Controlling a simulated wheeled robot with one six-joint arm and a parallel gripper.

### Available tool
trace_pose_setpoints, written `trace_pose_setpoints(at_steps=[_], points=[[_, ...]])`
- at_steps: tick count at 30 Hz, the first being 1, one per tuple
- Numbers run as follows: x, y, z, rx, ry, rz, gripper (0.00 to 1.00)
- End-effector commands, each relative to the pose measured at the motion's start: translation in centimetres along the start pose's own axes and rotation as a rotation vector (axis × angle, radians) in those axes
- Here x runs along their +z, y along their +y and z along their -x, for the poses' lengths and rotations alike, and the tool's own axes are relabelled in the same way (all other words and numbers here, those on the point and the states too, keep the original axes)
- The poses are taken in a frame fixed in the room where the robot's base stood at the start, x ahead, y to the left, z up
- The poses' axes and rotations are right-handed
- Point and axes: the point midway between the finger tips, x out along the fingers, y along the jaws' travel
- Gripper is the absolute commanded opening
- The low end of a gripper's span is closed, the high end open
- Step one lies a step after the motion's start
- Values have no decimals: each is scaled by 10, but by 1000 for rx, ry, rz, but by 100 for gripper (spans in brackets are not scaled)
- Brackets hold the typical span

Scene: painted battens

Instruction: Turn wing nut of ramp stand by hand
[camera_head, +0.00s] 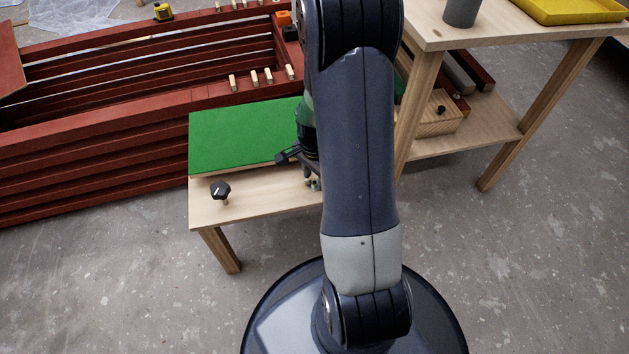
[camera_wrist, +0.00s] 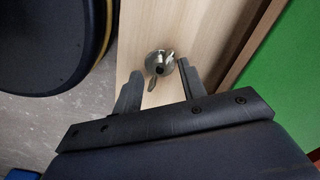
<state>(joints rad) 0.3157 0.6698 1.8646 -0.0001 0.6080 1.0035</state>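The ramp stand is a pale wooden bench (camera_head: 260,197) with a green top panel (camera_head: 245,135). In the wrist view, a metal wing nut (camera_wrist: 158,64) on a round washer sits on its bare wooden strip (camera_wrist: 195,25). My gripper (camera_wrist: 159,72) is open, with one finger on each side of the wing nut and a visible gap around it. I cannot tell whether either finger touches it. In the head view, my gripper (camera_head: 312,178) is low over the bench's front strip, and my arm hides much of it.
A black knob (camera_head: 221,189) stands on the strip's left end. Dark red battens (camera_head: 120,130) are stacked behind. A wooden table (camera_head: 440,30) with a grey cup (camera_head: 461,12) and yellow tray (camera_head: 570,10) stands right. Concrete floor (camera_head: 120,290) is clear front left.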

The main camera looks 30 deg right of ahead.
Motion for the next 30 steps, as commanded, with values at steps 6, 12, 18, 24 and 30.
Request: trace_pose_setpoints(at_steps=[6,12,18,24,30], points=[[0,0,-10,-1,0,1,39],[0,0,-10,-1,0,1,39],[0,0,-10,-1,0,1,24],[0,0,-10,-1,0,1,8],[0,0,-10,-1,0,1,0]])
